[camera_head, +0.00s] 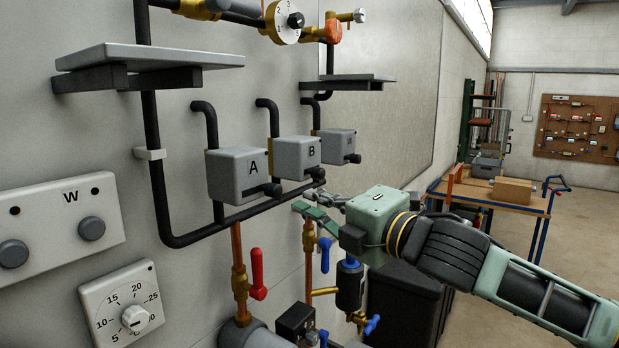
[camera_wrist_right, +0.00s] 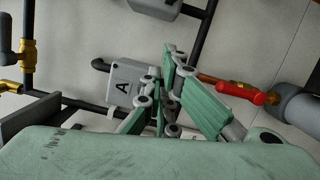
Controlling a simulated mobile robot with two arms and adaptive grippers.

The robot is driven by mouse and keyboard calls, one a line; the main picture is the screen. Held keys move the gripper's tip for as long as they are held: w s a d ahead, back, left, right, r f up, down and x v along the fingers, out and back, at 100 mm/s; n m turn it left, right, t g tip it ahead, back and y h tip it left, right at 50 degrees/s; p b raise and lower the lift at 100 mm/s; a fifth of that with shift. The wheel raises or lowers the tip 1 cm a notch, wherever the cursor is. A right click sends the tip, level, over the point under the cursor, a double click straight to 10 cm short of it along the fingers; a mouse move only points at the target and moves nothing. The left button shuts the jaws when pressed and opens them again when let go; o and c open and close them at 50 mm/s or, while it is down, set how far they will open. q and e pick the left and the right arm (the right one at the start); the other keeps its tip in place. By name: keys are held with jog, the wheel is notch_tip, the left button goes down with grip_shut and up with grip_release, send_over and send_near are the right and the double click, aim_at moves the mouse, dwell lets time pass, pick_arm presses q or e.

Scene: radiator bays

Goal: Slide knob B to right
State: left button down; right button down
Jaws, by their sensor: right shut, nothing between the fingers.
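Knob B is the short black knob (camera_head: 317,173) on the lower front of the grey box marked B (camera_head: 296,156), in the middle of a row of three boxes on the wall. My right gripper (camera_head: 311,201) is shut and empty. Its fingertips are just below knob B in the head view; I cannot tell whether they touch it. In the right wrist view the gripper fingers (camera_wrist_right: 165,95) fill the middle, with box A (camera_wrist_right: 126,84) behind them and to the left. Knob B cannot be made out there. My left gripper is not in view.
Box A has its own black knob (camera_head: 272,189) left of knob B. A third grey box (camera_head: 338,146) stands to the right. Black pipe runs under the boxes. A red valve handle (camera_head: 257,273) and a blue one (camera_head: 325,254) stick out below. A shelf (camera_head: 150,58) hangs above.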

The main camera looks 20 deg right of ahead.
aim_at(315, 173)
jog(key=w+d+p, duration=0.1)
jog(key=w+p, duration=0.2)
jog(key=w, duration=0.4)
jog(key=shift+d+r+p, duration=0.2)
jog(key=shift+r+p, duration=0.15)
jog(key=shift+w+a, duration=0.1)
jog(key=shift+a, duration=0.05)
